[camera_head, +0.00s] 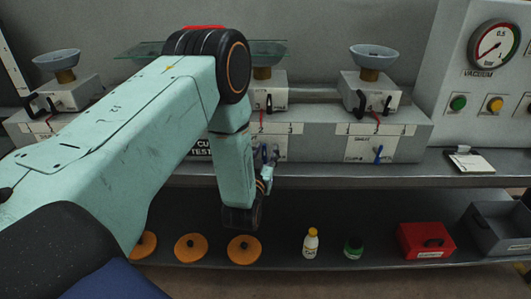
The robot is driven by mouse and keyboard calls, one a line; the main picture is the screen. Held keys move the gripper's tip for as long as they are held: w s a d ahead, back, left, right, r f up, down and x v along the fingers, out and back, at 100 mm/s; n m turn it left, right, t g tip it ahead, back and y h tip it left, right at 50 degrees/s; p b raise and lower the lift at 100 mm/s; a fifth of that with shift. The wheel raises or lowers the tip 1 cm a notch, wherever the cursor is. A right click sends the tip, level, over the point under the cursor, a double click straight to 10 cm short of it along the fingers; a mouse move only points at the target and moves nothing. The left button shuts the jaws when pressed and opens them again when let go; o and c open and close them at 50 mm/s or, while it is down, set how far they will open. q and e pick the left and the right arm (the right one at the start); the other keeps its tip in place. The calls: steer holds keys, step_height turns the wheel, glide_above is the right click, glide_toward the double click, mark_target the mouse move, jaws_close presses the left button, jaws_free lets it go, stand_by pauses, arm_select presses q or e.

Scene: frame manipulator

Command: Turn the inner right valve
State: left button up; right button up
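A grey test bench (410,130) runs along the back, with several small boxes topped by cups. A blue valve handle (378,154) hangs upright on the bench front at the right, below a white label. Another blue handle (276,153) seems to show further left, close beside my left gripper. My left gripper (267,174) is at the end of my arm, low in front of the bench's middle. It is small and partly hidden by its own wrist, so I cannot tell its opening or whether it touches that handle. My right gripper is not in view.
A vacuum gauge (495,46) with green and yellow buttons is at the right. A clipboard (470,160) lies on the ledge. The lower shelf holds orange discs (244,250), a white bottle (311,243), a green-capped jar (353,248), a red box (425,241) and a grey bin (495,228).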

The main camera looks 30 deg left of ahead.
arm_select(q)
steer(key=shift+a+f, duration=0.2)
steer(key=shift+c, duration=1.1)
steer(key=shift+d+r, duration=0.15)
steer(key=c, duration=0.5)
jaws_close()
